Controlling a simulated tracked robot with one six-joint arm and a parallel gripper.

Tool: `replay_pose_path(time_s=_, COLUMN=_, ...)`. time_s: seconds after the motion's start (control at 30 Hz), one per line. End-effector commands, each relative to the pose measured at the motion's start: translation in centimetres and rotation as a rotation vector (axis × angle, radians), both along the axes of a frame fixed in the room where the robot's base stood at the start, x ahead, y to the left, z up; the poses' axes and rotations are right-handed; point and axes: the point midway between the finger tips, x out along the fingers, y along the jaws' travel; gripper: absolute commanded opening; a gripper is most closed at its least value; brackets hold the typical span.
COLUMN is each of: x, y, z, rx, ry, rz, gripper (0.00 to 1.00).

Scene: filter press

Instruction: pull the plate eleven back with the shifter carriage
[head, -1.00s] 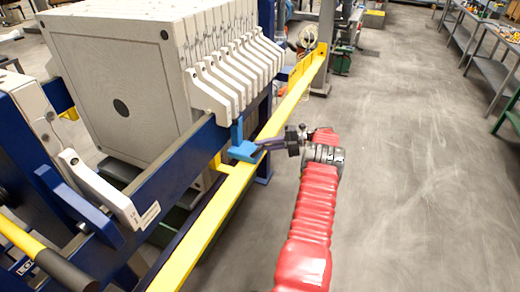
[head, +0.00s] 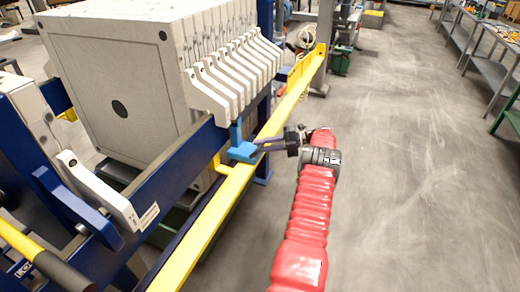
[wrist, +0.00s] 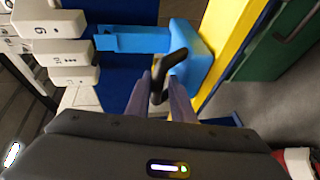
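The blue shifter carriage (head: 243,152) sits on the yellow rail beside the near end of the plate pack. Its blue arm (wrist: 135,39) reaches left toward the plate handles in the wrist view. The carriage has a black handle (wrist: 176,62). My gripper (wrist: 165,88) has its purple fingers on both sides of this handle and appears shut on it; the fingers also show in the head view (head: 272,145). The white plate handles (head: 215,88) stand in a row; in the wrist view one reads 9 (wrist: 48,25). The lower handle labels are too small to read surely.
The yellow rail (head: 222,205) runs along the blue press frame (head: 165,175). A white end handle (head: 105,192) stands at the near left, with a gap between it and the pack. The floor (head: 410,170) on the right is clear up to the workbenches (head: 490,70).

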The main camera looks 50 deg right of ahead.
Motion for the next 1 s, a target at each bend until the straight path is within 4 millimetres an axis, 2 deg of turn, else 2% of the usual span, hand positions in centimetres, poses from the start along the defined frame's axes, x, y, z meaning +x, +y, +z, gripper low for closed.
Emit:
replay_pose_path(time_s=0.17, x=-0.8, y=-0.7, z=0.2, rx=-0.001, ry=-0.002, rz=-0.003, gripper=0.22)
replay_pose_path(time_s=0.6, x=-5.0, y=-3.9, z=1.0, rx=-0.001, ry=-0.001, rz=-0.003, gripper=0.22)
replay_pose_path(time_s=1.0, x=-6.1, y=-4.6, z=1.2, rx=0.001, ry=0.002, rz=0.0, gripper=0.22)
